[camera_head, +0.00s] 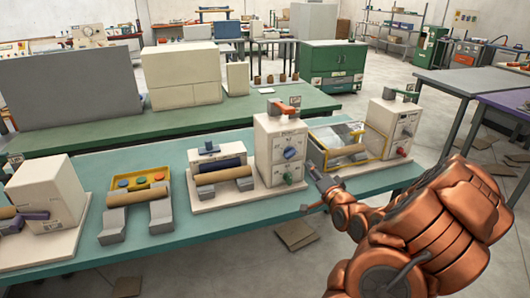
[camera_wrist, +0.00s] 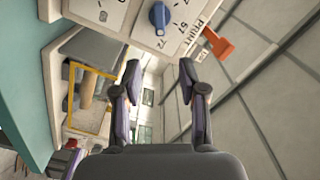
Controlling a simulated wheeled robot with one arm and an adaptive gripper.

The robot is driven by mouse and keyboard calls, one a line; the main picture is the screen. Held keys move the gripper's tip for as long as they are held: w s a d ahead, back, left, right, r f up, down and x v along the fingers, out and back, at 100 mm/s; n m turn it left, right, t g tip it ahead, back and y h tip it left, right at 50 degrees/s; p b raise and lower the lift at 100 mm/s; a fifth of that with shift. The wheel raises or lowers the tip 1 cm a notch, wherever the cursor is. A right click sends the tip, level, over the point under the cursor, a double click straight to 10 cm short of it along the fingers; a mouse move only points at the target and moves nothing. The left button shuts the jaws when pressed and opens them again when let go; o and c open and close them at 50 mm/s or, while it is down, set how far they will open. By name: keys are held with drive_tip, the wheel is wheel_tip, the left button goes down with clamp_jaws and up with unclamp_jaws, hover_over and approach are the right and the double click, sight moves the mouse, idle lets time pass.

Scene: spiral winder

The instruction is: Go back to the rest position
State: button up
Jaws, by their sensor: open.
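My gripper (camera_head: 318,188) is at the end of my copper-coloured arm, just right of the white control box (camera_head: 270,150) and over the front of the teal table (camera_head: 250,215). In the wrist view its two dark fingers (camera_wrist: 159,74) are spread apart with nothing between them. The control box has a blue dial (camera_head: 289,153), a green knob (camera_head: 289,177) and an orange lever (camera_head: 281,108) on top. The blue dial (camera_wrist: 159,17) and the orange lever (camera_wrist: 217,43) also show in the wrist view, close beyond the fingers.
A yellow-framed clear cover (camera_head: 345,158) stands right of the control box, before another white box (camera_head: 394,122) with a red knob. Rollers on grey blocks and a yellow tray (camera_head: 138,179) fill the table's left.

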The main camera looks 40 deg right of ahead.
drive_tip(key=w+a+f+n+g+y, duration=0.3)
drive_tip(key=w+a+f+n+g, duration=0.15)
drive_tip(key=a, duration=0.55)
drive_tip(key=s+a+n+g+y, duration=0.1)
drive_tip(key=s+a+n+g, duration=0.3)
drive_tip(key=a, duration=0.5)
drive_tip(key=s+a+r+n+g+y, duration=0.1)
drive_tip(key=s+a+r+n+g, duration=0.2)
drive_tip(key=s+a, duration=0.8)
drive_tip(key=s+a+r+n+g, duration=0.3)
drive_tip(key=s+a+g, duration=0.4)
drive_tip(key=s+a, duration=0.4)
drive_tip(key=s+n, duration=0.1)
drive_tip(key=s, duration=0.3)
drive_tip(key=shift+s+a+y, duration=0.3)
drive_tip(key=shift+s+y, duration=0.1)
drive_tip(key=shift+n, duration=0.25)
